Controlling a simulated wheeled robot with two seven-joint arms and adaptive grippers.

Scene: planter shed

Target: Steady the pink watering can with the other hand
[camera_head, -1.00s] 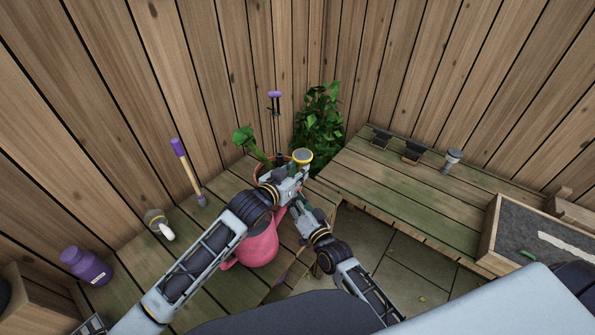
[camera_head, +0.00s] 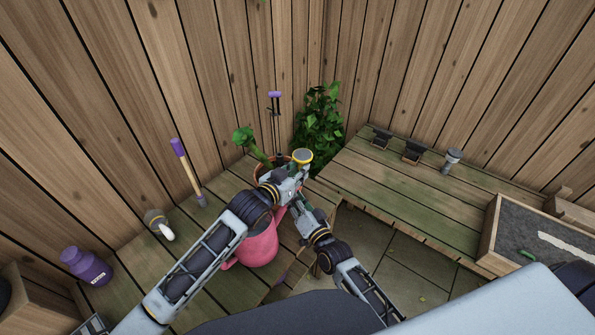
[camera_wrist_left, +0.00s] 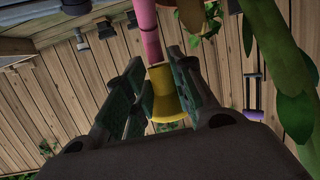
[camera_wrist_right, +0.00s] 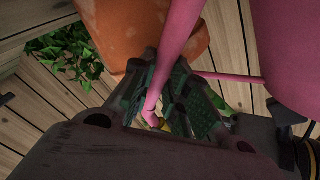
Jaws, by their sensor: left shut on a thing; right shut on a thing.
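The pink watering can (camera_head: 262,246) stands on the wooden bench, partly hidden behind my left arm. Its spout rises away toward a yellow rose (camera_head: 302,157). My left gripper (camera_head: 294,178) is shut on the spout near the yellow rose, which shows between its fingers in the left wrist view (camera_wrist_left: 167,98). My right gripper (camera_head: 298,208) comes from the right and is shut on the spout lower down. In the right wrist view the pink spout (camera_wrist_right: 181,45) runs between its fingers. The can's body (camera_wrist_right: 290,50) is beside it at the right.
A terracotta pot (camera_wrist_right: 150,32) with a green plant (camera_head: 244,138) stands close behind the grippers. A purple bottle (camera_head: 87,265) and a purple-handled tool (camera_head: 186,172) are at the left. A soil tray (camera_head: 491,235) is at the right. The right bench's middle is clear.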

